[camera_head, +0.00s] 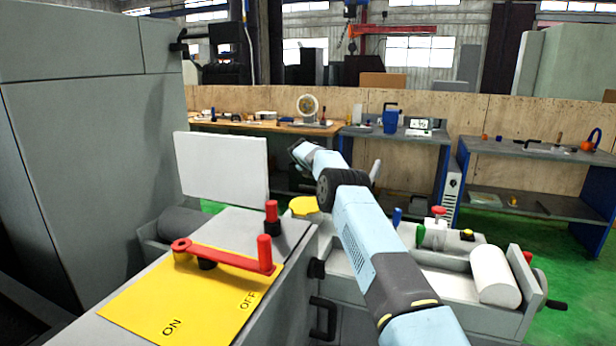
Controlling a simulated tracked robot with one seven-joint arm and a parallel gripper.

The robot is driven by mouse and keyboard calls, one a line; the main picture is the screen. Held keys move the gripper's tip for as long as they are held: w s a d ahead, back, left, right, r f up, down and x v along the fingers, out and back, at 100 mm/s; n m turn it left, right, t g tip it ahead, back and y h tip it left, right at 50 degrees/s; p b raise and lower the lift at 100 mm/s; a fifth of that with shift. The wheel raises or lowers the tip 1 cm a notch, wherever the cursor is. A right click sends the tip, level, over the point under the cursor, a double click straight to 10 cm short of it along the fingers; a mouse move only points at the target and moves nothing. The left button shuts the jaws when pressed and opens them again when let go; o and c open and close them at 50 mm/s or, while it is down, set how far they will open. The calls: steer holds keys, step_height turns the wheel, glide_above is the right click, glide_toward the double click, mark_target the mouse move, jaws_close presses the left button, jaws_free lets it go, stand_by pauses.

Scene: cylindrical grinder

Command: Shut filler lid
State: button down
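A round yellow piece (305,207), which looks like the filler lid, shows on the machine just left of my arm. My arm hides part of its surroundings, and I cannot tell whether it is a lid or how far it is open. My arm reaches up from the lower right, and its dark end with my gripper (298,152) is above and beyond the yellow piece in the picture, apart from it. The fingers are too small and turned away to show whether they are open or shut.
A red lever (222,256) lies on a yellow ON/OFF plate (180,300), with a red knob (272,212) behind it. A white panel (222,167) stands upright at left. A white cylinder (494,275) and small knobs are at right. Workbenches (540,150) stand behind.

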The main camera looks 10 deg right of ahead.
steer(key=shift+w+d+f, duration=0.15)
steer(key=shift+w, duration=0.15)
stand_by(0.5)
